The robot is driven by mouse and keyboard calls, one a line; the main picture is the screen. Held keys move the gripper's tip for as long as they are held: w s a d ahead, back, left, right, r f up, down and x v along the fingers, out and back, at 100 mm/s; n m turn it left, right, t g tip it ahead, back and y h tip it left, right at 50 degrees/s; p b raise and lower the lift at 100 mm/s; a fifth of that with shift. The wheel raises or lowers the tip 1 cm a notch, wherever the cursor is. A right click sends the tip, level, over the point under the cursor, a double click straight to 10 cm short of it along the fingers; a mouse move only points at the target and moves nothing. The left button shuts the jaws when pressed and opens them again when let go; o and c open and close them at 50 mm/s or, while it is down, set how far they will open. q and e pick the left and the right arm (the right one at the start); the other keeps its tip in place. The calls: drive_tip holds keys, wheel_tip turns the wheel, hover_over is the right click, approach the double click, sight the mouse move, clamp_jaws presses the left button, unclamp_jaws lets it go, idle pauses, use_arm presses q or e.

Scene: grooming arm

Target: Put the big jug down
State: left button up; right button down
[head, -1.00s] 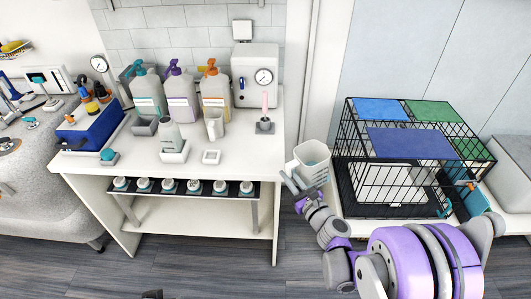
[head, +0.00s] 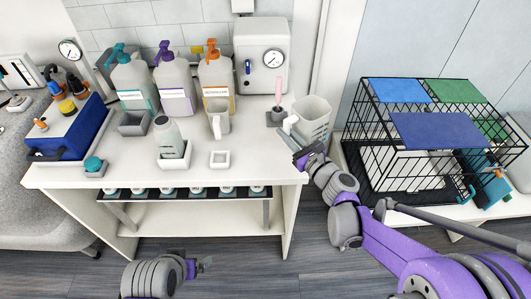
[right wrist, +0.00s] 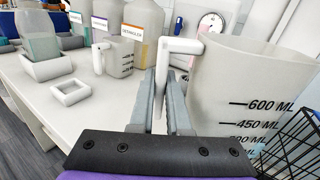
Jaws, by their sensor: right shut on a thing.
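The big jug (head: 313,115) is a translucent white measuring jug with dark volume marks. It is upright at the right edge of the white bench (head: 255,168); I cannot tell whether it touches the top. My right gripper (head: 297,153) is shut on its handle. In the right wrist view the fingers (right wrist: 172,105) close around the white handle (right wrist: 183,47), with the jug's body (right wrist: 245,85) to the right. My left gripper (head: 203,265) is low at the front of the bench, too small to tell open from shut.
A small jug (head: 218,123), pump bottles (head: 175,88), a bottle in a white holder (head: 170,138), a small square tray (head: 220,159) and a pink-handled tool (head: 278,105) stand on the bench. The bench's front right is clear. A wire cage (head: 365,150) stands to the right.

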drive_tip(key=s+a+r+n+g+y+b, duration=0.2)
drive_tip(key=a+r+g+y+b, duration=0.3)
drive_tip(key=a, duration=0.6)
wheel_tip(320, 180, down, 9)
drive_tip(key=shift+s+r+t+h, duration=0.15)
drive_tip(key=shift+t+h, duration=0.45)
drive_tip(key=shift+t, duration=0.5)
use_arm(q)
wheel_tip(320, 180, down, 6)
drive_tip(key=shift+a+f, duration=0.2)
drive_tip(key=shift+f, duration=0.05)
use_arm(e)
drive_tip(key=c, duration=1.3)
unclamp_jaws()
drive_tip(key=shift+f+b, duration=0.2)
drive_tip(key=shift+b, duration=0.1)
drive_tip(key=o, duration=0.4)
use_arm(q)
drive_tip(key=shift+f, duration=0.15)
